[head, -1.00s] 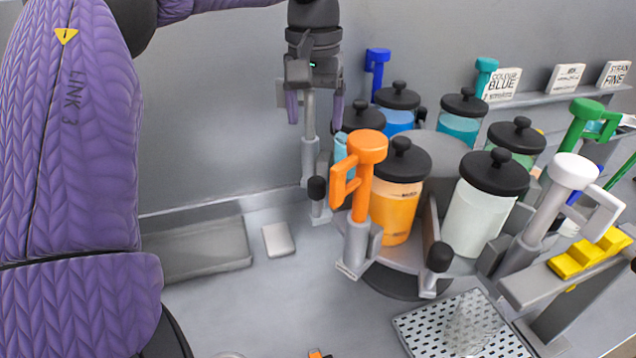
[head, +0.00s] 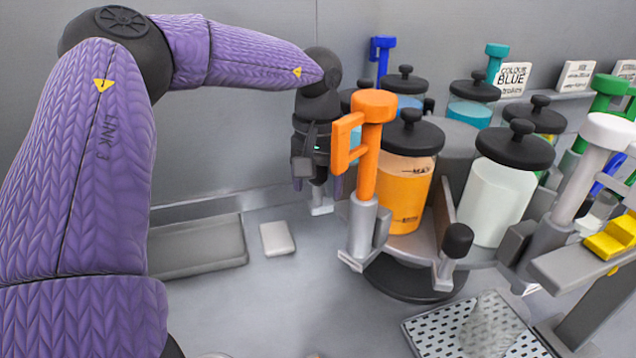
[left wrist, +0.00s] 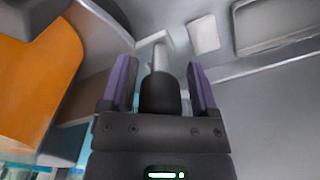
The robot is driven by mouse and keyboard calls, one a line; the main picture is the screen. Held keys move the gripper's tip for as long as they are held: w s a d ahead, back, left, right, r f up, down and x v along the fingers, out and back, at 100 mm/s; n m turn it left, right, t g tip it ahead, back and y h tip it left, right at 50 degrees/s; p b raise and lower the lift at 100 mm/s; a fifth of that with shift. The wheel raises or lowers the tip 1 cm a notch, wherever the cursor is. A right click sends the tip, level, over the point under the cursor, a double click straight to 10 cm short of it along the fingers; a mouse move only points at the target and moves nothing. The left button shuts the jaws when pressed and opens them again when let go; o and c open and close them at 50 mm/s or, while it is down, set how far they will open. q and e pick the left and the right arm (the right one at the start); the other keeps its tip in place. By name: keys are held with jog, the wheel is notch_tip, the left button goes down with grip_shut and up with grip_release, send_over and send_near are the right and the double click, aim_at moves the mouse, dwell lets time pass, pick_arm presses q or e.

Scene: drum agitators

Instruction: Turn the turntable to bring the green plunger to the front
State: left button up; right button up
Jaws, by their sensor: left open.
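The green plunger (head: 606,95) stands at the right side of the turntable (head: 420,262), behind the white plunger (head: 600,150). The orange plunger (head: 368,150) is at the front left, beside a jar of orange liquid (head: 402,190). My left gripper (head: 320,190) points down at the turntable's left edge, left of the orange plunger. In the left wrist view its two purple fingers (left wrist: 160,85) are open, one on each side of a black knob (left wrist: 160,95) on a grey post. I cannot tell whether they touch it. My right gripper is not in view.
Another black knob (head: 457,240) stands at the turntable's front. A perforated tray (head: 430,335) with a clear cone lies front right. A yellow stepped block (head: 612,238) is at the right. A grey tray (head: 195,250) and a small pale block (head: 277,239) lie left on open counter.

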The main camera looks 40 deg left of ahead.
pick_arm(q)
grip_shut()
dwell(0.3)
dwell(1.1)
